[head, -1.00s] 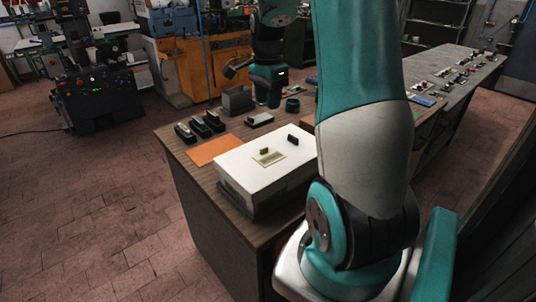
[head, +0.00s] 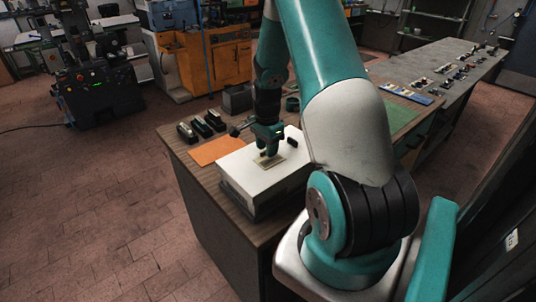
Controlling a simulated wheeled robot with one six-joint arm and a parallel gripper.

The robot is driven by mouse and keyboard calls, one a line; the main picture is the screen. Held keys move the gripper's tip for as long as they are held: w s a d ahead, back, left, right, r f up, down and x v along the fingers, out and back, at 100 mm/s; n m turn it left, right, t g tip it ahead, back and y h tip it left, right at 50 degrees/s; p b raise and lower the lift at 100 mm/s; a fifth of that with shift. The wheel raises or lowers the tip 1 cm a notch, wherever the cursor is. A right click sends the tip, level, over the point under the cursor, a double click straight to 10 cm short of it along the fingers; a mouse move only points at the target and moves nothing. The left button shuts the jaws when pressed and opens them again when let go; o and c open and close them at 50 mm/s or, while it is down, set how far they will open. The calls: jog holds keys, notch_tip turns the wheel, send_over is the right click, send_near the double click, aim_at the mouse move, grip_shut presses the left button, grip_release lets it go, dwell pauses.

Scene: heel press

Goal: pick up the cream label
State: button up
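The cream label (head: 270,164) lies on the white top of a box (head: 238,171) on the workbench. My gripper (head: 267,154) points down right at the label, over the small raised tab that stood on it. The fingers hide this tab and part of the label. The fingertips are too small and dark to show whether they are open or shut on the tab.
A small black block (head: 292,142) stands on the box just right of my gripper. An orange sheet (head: 215,151) and several dark stamp-like pieces (head: 200,127) lie to the left. A grey bin (head: 238,99) stands behind. A green mat (head: 402,117) lies to the right.

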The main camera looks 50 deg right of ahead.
jog(key=shift+f, duration=0.1)
jog(key=shift+c, duration=0.2)
grip_shut()
